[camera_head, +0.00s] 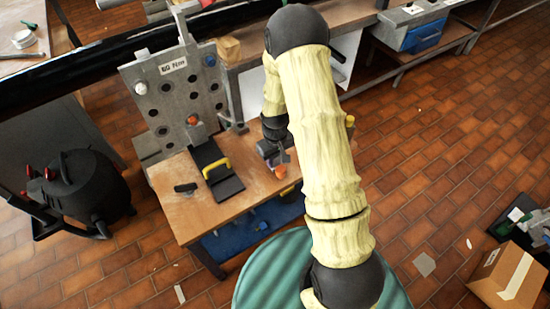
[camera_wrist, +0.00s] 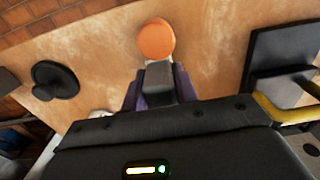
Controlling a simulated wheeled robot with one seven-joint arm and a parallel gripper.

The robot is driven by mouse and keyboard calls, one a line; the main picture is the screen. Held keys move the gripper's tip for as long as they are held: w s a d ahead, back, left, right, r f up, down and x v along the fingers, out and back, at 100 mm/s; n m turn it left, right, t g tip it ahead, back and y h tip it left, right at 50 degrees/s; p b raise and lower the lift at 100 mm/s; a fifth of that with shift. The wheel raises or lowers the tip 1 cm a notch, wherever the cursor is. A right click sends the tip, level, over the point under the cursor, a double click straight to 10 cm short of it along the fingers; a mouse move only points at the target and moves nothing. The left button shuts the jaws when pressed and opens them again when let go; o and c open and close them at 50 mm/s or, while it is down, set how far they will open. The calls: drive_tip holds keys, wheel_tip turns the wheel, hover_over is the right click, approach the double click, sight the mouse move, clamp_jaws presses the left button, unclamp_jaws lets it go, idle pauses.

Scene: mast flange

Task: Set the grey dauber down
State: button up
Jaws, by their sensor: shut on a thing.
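My gripper (camera_head: 277,160) is over the right part of the wooden table, partly hidden by my arm in the head view. In the wrist view its two purple jaws (camera_wrist: 158,88) are shut on the grey dauber (camera_wrist: 158,78), one on each side. A round orange piece (camera_wrist: 156,40) shows just beyond the dauber's grey part and looks joined to it; it also shows in the head view (camera_head: 281,171). I cannot tell whether the dauber touches the table.
The wooden table (camera_head: 190,222) has bare room at its front. A black stand with a yellow handle (camera_head: 215,165) is left of my gripper. A small black piece (camera_head: 185,187) lies farther left. A grey perforated plate (camera_head: 165,95) stands upright behind. A black round piece (camera_wrist: 55,80) shows in the wrist view.

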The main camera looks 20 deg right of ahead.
drive_tip(key=shift+f, duration=0.1)
drive_tip(key=o, duration=1)
wheel_tip(320, 180, up, 12)
drive_tip(key=shift+r+p, duration=0.2)
drive_tip(key=shift+p, duration=0.1)
